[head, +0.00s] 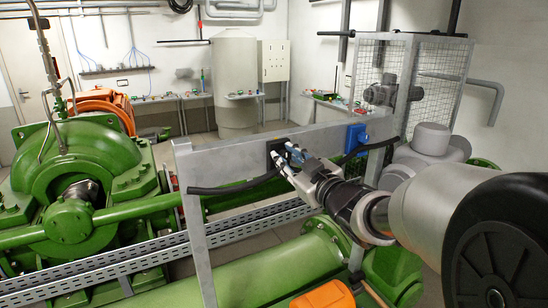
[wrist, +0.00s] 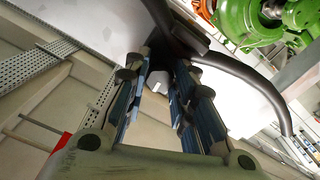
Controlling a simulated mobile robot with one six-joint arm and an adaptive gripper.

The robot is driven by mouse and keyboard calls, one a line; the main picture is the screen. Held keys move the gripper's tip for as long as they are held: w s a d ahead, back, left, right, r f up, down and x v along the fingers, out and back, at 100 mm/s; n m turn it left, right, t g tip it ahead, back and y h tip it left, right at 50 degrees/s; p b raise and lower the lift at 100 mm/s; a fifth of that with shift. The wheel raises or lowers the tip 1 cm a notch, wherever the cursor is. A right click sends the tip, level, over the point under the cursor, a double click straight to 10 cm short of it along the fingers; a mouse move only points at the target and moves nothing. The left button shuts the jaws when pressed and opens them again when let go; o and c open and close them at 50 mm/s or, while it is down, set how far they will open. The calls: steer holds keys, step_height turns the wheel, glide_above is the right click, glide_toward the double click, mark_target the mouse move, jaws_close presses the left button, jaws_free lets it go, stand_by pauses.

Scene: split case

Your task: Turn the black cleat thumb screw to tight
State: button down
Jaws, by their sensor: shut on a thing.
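The black cleat (head: 273,147) sits on the face of a grey metal beam, with a thick black cable running through it. It also shows at the top of the wrist view (wrist: 178,32). My gripper (head: 284,158) reaches in from the right with its fingertips at the cleat. In the wrist view my gripper (wrist: 160,82) has its two blue-padded fingers close together, shut on the thumb screw just below the cleat. The fingers mostly hide the screw, so its turn angle cannot be seen.
The grey beam (head: 225,159) stands on upright posts. The black cable (head: 232,187) droops left of the cleat. A blue box (head: 356,137) is mounted at the beam's right end. Green machinery (head: 85,165) stands at left, and a green pipe (head: 250,262) runs below.

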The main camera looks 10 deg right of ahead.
steer(key=shift+r, duration=0.1)
stand_by(0.3)
steer(key=c, duration=1.6)
jaws_free()
steer(key=v, duration=1.2)
